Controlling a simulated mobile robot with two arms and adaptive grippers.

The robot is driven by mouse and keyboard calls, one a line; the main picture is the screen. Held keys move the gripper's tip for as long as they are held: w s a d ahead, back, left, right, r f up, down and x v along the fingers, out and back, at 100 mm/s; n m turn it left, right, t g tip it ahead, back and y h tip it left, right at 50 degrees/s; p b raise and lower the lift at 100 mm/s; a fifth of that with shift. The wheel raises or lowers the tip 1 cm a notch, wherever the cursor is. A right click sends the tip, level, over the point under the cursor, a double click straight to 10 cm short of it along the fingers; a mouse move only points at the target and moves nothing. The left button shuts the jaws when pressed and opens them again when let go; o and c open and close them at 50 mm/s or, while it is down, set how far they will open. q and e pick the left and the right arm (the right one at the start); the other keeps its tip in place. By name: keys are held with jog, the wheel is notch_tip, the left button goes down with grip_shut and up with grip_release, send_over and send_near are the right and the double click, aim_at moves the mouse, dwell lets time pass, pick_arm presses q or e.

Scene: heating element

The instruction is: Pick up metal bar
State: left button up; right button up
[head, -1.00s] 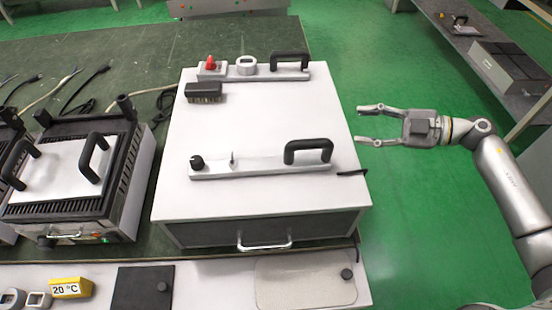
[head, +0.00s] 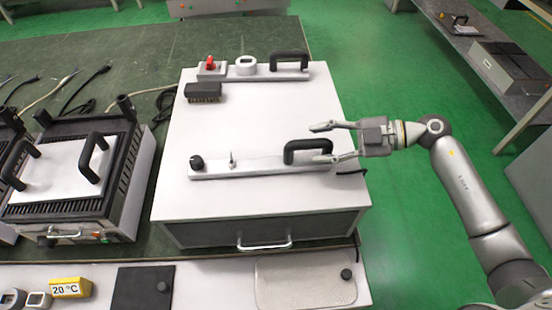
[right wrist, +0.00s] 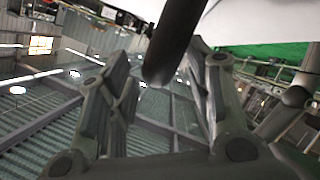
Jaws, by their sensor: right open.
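A pale metal bar (head: 262,169) lies across the front of the white box top. It carries a black round knob at its left end, a small pin and a black arched handle (head: 308,145) at its right end. A second similar bar (head: 265,76) with a black handle lies at the back of the box. My right gripper (head: 322,143) is open and empty, its fingers pointing left at the front handle. In the right wrist view a dark handle part (right wrist: 175,42) shows between the open fingers. Contact cannot be told. My left gripper is out of view.
The white box (head: 225,130) stands on a dark green table. A black brush-like block (head: 203,92) lies on it. A grill-like device (head: 75,175) stands at left. A yellow 20 °C block (head: 70,288) and dark plate (head: 143,289) lie in front. Green floor is free at right.

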jog(key=x, duration=0.2)
jog(key=shift+w+a, duration=0.1)
jog(key=shift+a, duration=0.2)
jog(key=shift+f, duration=0.1)
grip_shut()
